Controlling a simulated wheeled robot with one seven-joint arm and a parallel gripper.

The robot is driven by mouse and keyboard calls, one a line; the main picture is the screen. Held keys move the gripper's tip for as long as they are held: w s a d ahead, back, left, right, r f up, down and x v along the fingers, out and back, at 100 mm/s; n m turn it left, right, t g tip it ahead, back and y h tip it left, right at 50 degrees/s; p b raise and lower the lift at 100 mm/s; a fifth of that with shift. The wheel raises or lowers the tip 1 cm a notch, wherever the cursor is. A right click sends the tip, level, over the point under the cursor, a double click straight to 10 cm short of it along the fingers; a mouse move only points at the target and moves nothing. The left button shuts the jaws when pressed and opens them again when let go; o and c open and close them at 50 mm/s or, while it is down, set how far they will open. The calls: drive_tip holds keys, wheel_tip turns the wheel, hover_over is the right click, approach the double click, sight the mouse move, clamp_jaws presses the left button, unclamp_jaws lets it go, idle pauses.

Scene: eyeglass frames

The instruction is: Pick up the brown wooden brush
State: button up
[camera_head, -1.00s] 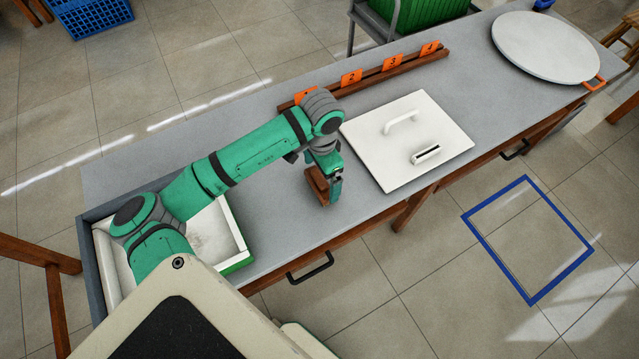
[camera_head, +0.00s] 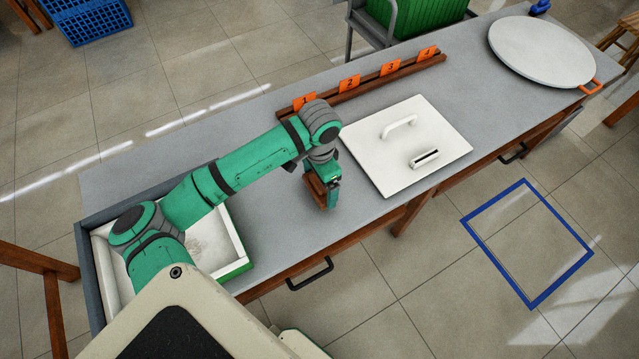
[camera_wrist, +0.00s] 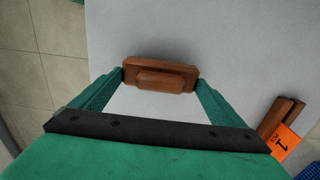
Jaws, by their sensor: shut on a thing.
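The brown wooden brush (camera_wrist: 160,77) shows in the wrist view as a brown block with a raised middle part. It spans the gap between the two fingertips of my gripper (camera_wrist: 160,82), which touch its two ends. In the head view the brush (camera_head: 316,189) is a small brown piece beside my gripper (camera_head: 331,194), over the grey table near its front edge. My gripper is shut on the brush and partly hides it. I cannot tell whether the brush is clear of the table top.
A white square panel (camera_head: 440,137) with a handle lies right of my gripper. A brown rail (camera_head: 372,84) with numbered orange tags runs behind. A white tray (camera_head: 241,240) is at the left, and a round white board (camera_head: 545,50) at the far right.

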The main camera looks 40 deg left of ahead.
drive_tip(key=shift+r, duration=0.5)
drive_tip(key=s+d+r, duration=0.1)
drive_tip(key=r, duration=0.1)
drive_tip(key=s+r, duration=0.1)
drive_tip(key=r, duration=0.1)
drive_tip(key=s+d+r, duration=0.1)
drive_tip(key=r, duration=0.1)
drive_tip(key=shift+s+d+r, duration=0.1)
drive_tip(key=shift+d+r, duration=0.2)
drive_tip(key=shift+d, duration=0.05)
drive_tip(key=s+d+r, duration=0.5)
drive_tip(key=s, duration=0.3)
drive_tip(key=shift+d, duration=0.4)
drive_tip(key=o, duration=0.3)
drive_tip(key=shift+c, duration=0.7)
drive_tip(key=shift+f, duration=0.1)
